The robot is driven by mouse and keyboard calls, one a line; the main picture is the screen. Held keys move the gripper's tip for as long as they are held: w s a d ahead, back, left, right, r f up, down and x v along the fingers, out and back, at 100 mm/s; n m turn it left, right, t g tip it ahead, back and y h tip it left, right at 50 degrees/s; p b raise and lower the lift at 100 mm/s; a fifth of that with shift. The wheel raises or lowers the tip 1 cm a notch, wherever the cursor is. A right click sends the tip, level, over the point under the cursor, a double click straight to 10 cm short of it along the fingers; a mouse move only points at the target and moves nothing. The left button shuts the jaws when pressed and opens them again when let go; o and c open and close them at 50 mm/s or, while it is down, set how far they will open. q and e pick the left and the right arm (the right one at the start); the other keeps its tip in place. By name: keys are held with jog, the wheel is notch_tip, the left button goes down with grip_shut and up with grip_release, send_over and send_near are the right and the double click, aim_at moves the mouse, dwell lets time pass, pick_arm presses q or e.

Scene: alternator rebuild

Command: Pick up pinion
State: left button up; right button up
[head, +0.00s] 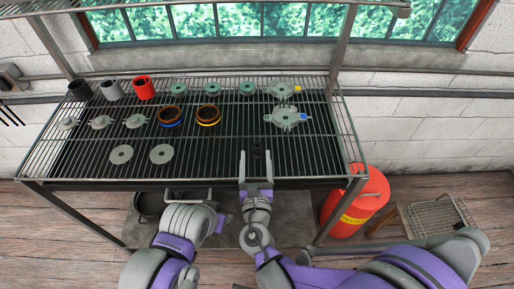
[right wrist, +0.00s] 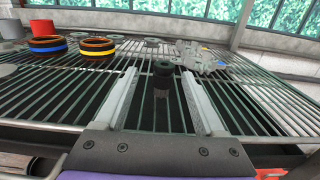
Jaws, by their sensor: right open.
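A small dark cylinder with a hole in its top, which looks like the pinion (right wrist: 163,70), stands on the wire rack near its front edge. In the head view the pinion (head: 257,146) is just beyond and between the fingertips of my right gripper (head: 256,166). In the right wrist view my right gripper (right wrist: 165,98) is open and empty, its two fingers on either side of the pinion's line, apart from it. My left gripper (head: 221,221) is low in front of the rack, mostly hidden by its own wrist; its jaw state is unclear.
The wire rack (head: 215,165) also holds rings (head: 208,113), grey discs (head: 121,154), cups (head: 144,87) and grey housings (head: 288,117). A red canister (head: 355,205) stands right of it. The rack's front middle is mostly clear.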

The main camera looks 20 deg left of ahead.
aim_at(257, 145)
jog(key=shift+x, duration=1.15)
jog(key=x, duration=0.1)
jog(key=p+x, duration=0.1)
jog(key=x, duration=0.3)
jog(key=shift+w+d, duration=0.25)
jog(key=shift+s, duration=0.15)
jog(key=shift+c, duration=0.3)
jog(key=shift+c, duration=1.2)
grip_shut()
